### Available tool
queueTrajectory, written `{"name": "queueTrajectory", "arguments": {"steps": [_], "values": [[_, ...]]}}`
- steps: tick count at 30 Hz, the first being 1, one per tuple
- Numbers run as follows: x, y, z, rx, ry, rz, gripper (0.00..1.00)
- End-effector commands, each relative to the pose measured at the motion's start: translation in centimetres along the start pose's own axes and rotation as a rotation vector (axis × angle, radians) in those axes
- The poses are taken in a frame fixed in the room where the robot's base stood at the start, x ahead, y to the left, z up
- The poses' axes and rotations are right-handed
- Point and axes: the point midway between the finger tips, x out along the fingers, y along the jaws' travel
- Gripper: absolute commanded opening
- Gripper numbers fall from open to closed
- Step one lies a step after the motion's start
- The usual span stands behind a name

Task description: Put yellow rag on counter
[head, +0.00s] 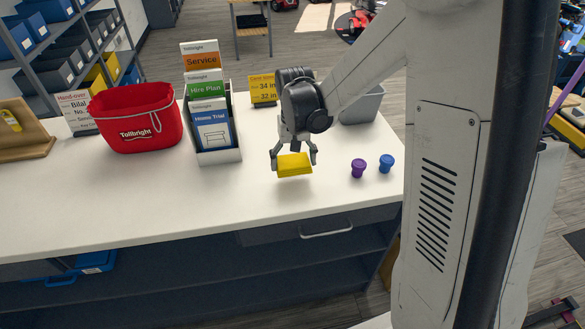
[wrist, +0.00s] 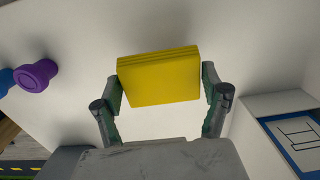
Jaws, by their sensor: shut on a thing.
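The yellow rag (head: 294,165) is a folded, block-like bundle. My gripper (head: 294,158) is shut on it, with one finger at each side, over the front part of the white counter (head: 240,193). In the wrist view the yellow rag (wrist: 159,78) lies between the two fingertips of my gripper (wrist: 160,88). A soft shadow shows on the counter around it. I cannot tell for sure whether its underside touches the counter or hangs just above it.
A purple plug (head: 358,168) and a blue plug (head: 386,163) stand to the right. A grey bin (head: 362,107) is behind. The counter in front is clear.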

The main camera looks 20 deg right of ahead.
Motion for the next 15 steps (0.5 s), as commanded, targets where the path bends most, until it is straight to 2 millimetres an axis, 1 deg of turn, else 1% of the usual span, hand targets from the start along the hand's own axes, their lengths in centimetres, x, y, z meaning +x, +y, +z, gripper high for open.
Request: {"name": "queueTrajectory", "arguments": {"steps": [2, 9, 12, 15], "values": [[0.4, 0.1, -0.1, 0.0, 0.0, 0.0, 0.56], [3.2, 0.1, -0.1, 0.0, 0.0, 0.0, 0.56], [3.9, 0.1, -0.1, 0.0, 0.0, 0.0, 0.56], [4.1, 0.1, -0.1, 0.0, 0.0, 0.0, 0.56]]}}
